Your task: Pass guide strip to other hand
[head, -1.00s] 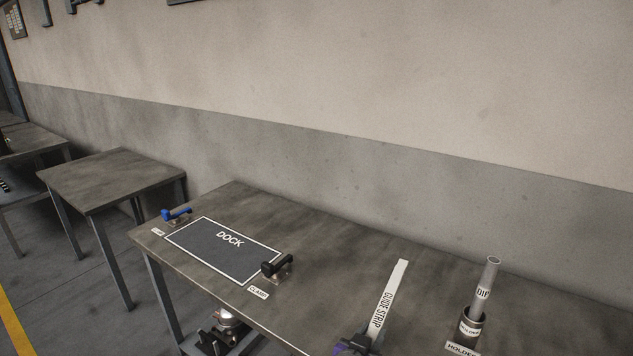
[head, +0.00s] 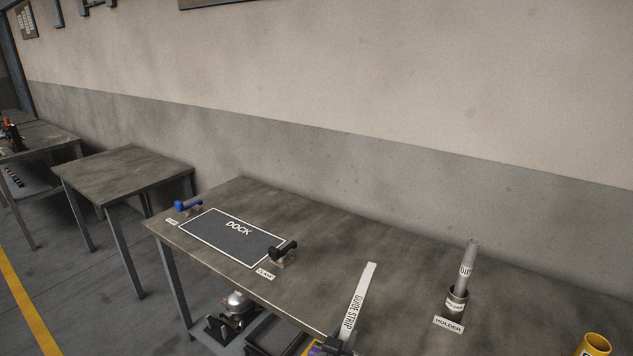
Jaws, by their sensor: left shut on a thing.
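The guide strip (head: 359,300) is a long, flat, pale strip with "GUIDE STRIP" printed on it. It slants up and to the right in the head view, over the front part of the workbench. My left gripper (head: 340,344) is at the bottom edge of the view, shut on the strip's lower end. The strip's far end is free. Whether the strip touches the bench top, I cannot tell. My right gripper is not in view.
The bench (head: 310,225) holds the dark DOCK plate (head: 232,238) with a blue clamp (head: 187,207) and a black clamp (head: 284,251). A holder (head: 456,300) with a grey tube (head: 468,262) stands right. A yellow cylinder (head: 595,345) is at the lower right.

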